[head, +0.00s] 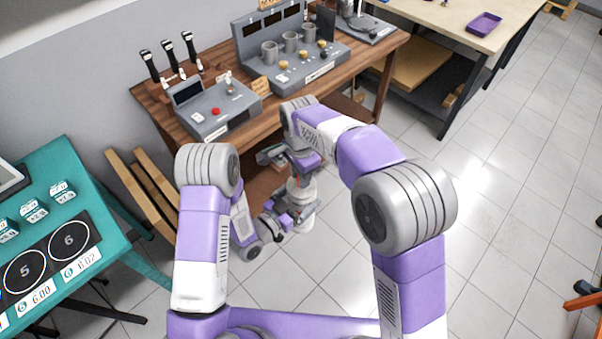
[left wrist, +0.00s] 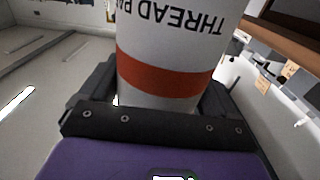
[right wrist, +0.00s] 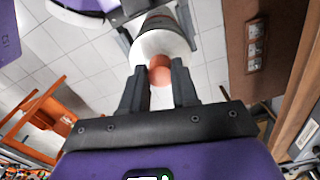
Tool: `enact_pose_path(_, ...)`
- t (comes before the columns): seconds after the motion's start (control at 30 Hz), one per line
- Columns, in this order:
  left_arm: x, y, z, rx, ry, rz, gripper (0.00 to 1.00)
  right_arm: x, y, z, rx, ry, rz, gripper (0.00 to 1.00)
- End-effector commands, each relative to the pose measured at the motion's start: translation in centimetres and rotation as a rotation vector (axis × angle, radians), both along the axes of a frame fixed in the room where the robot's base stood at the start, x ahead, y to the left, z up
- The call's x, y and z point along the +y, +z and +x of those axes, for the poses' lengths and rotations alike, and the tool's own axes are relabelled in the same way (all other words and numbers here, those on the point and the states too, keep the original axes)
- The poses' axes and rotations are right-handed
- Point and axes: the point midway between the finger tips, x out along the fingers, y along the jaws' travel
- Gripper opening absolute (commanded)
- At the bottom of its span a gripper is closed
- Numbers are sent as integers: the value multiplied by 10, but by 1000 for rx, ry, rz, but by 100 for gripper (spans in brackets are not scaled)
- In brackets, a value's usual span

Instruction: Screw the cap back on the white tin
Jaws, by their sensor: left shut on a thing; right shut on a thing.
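The white tin (left wrist: 170,50) has an orange band and dark lettering that reads "THREAD PA", the rest cut off. My left gripper (left wrist: 160,100) is shut around its body. In the head view the tin (head: 301,190) is in the air in front of the wooden bench, and my left gripper (head: 287,219) is at its side. In the right wrist view the top of the tin (right wrist: 163,32) faces my right gripper (right wrist: 160,88). My right gripper is shut on the reddish cap (right wrist: 159,68), at the tin's top. Whether the cap's thread is engaged cannot be seen.
The wooden bench (head: 220,134) behind carries a grey box with a red button (head: 220,108) and a grey stand with several cups (head: 290,60). A teal table (head: 110,215) with numbered circles stands at the left.

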Motion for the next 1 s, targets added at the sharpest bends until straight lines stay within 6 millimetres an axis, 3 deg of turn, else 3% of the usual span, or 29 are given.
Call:
enact_pose_path(0.8, 0, 1, 0, -4, -1, -2, 5, -3, -5, 4, -9, -1861, -18, 2)
enact_pose_path(1.0, 0, 3, 1, -9, 1, -4, 5, -5, -8, 3, -7, -2061, -32, 2)
